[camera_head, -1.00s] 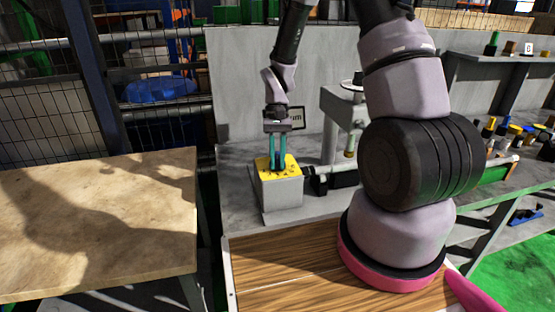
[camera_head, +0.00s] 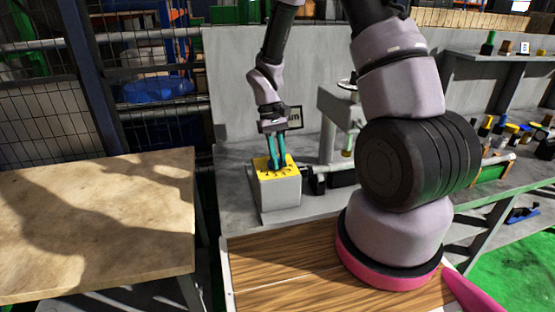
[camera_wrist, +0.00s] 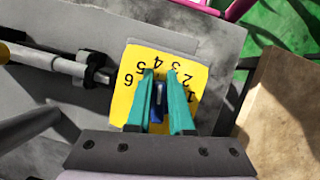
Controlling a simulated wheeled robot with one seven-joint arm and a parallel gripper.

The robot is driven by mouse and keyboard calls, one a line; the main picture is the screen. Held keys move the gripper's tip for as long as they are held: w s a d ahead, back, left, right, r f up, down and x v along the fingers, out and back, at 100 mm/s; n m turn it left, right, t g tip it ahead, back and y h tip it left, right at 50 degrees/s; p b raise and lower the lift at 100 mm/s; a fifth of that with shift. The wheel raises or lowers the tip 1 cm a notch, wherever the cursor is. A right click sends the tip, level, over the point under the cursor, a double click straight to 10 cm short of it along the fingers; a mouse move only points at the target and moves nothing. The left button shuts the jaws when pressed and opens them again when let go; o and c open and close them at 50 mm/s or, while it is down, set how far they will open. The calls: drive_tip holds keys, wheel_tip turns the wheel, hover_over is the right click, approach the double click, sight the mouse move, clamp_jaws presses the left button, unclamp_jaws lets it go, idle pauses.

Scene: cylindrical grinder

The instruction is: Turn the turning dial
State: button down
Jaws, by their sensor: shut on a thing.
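The turning dial (camera_wrist: 158,103) is a small dark blue knob on a yellow plate (camera_wrist: 194,77) numbered 1 to 6. The plate tops a grey box (camera_head: 280,194), left of centre in the head view. My gripper (camera_head: 276,165) comes down on the plate from above, slightly tilted. Its teal fingers also show in the wrist view (camera_wrist: 162,80), one on each side of the knob, shut on it. The fingers hide much of the knob, so I cannot read which number it points to.
A grey machine post (camera_head: 331,135) and a horizontal shaft (camera_wrist: 62,66) stand close beside the box. A wooden table (camera_head: 95,225) is at the left. A grey wall panel stands behind, and several coloured parts lie on the bench at the right.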

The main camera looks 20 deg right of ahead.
drive_tip(key=shift+w+n, duration=0.4)
drive_tip(key=c, duration=0.8)
unclamp_jaws()
drive_tip(key=shift+s, duration=0.1)
drive_tip(key=v, duration=1)
drive_tip(key=shift+a+r, duration=0.2)
drive_tip(key=shift+r, duration=0.2)
